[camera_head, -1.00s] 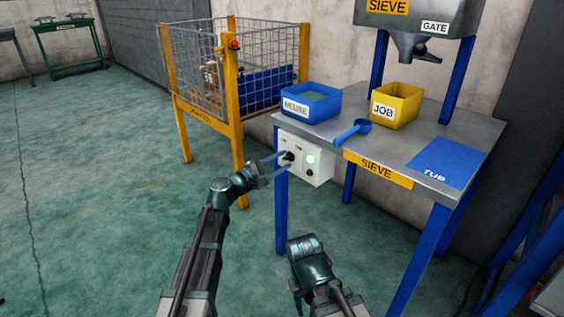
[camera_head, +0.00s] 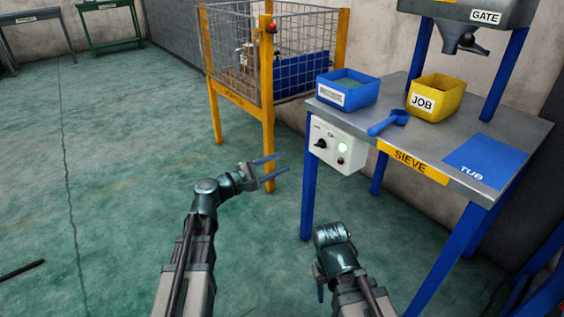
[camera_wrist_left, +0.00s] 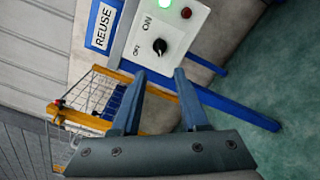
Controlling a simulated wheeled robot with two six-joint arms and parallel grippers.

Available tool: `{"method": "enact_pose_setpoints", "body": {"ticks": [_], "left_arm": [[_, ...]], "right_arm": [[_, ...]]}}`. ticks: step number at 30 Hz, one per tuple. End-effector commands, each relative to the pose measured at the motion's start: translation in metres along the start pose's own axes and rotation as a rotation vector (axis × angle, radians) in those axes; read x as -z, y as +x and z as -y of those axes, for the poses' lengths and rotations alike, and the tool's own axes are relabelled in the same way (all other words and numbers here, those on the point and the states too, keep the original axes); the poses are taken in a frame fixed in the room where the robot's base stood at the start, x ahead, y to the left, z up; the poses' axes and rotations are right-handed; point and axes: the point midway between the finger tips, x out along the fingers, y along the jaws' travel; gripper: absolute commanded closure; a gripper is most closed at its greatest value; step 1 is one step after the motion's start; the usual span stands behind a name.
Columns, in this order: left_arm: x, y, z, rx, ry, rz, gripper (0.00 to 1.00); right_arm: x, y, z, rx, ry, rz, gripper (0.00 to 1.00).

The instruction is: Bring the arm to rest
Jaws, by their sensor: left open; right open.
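My left gripper (camera_head: 277,171) is open and empty in the head view, over the floor to the left of the sieve table. In the left wrist view its two fingers (camera_wrist_left: 158,98) are apart with nothing between them. The control box (camera_head: 337,147) hangs on the table's front left side, with a black knob, a lit green lamp and a red button. The knob (camera_wrist_left: 159,46) also shows in the left wrist view, beyond the fingertips and apart from them. My right arm (camera_head: 338,262) is low in front of the table; its gripper fingers are mostly hidden.
The sieve table (camera_head: 501,133) carries a blue bin (camera_head: 349,97), a yellow JOB bin (camera_head: 421,103), a blue scoop (camera_head: 384,126) and a blue TUB mat (camera_head: 485,161). A yellow-framed mesh cage (camera_head: 268,95) stands behind my left gripper. The floor at left is mostly clear.

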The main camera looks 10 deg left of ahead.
Motion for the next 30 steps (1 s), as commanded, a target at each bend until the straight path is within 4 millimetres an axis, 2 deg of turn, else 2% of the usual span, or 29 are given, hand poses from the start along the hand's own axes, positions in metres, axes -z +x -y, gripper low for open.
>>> {"method": "enact_pose_setpoints", "body": {"ticks": [5,8,11,14,16,18,22,25,30], "left_arm": [[0.0,0.0,0.0,0.001,0.001,0.0,0.56],[-0.01,0.004,0.008,0.043,0.034,0.009,0.56],[-0.036,0.013,0.035,0.175,0.14,0.038,0.56],[-0.071,0.018,0.081,0.392,0.315,0.091,0.56],[-0.093,0.013,0.116,0.564,0.452,0.14,0.56],[-0.109,0.001,0.146,0.734,0.586,0.192,0.56],[-0.129,-0.034,0.188,1.042,0.818,0.292,0.56],[-0.135,-0.063,0.203,1.245,0.962,0.355,0.56],[-0.14,-0.104,0.205,1.516,1.137,0.43,0.56]], "right_arm": [[0.0,0.0,0.0,0.0,0.0,0.0,0.49],[0.0,-0.005,-0.001,0.0,0.0,0.0,0.49],[-0.001,-0.019,-0.002,0.0,-0.001,0.0,0.49],[-0.002,-0.037,-0.004,-0.001,-0.003,0.001,0.49],[-0.003,-0.05,-0.005,-0.001,-0.005,0.001,0.49],[-0.004,-0.062,-0.006,-0.001,-0.006,0.002,0.49],[-0.005,-0.083,-0.009,-0.002,-0.008,0.002,0.49],[-0.005,-0.096,-0.01,-0.002,-0.01,0.003,0.49],[-0.006,-0.112,-0.012,-0.002,-0.012,0.003,0.49]]}}
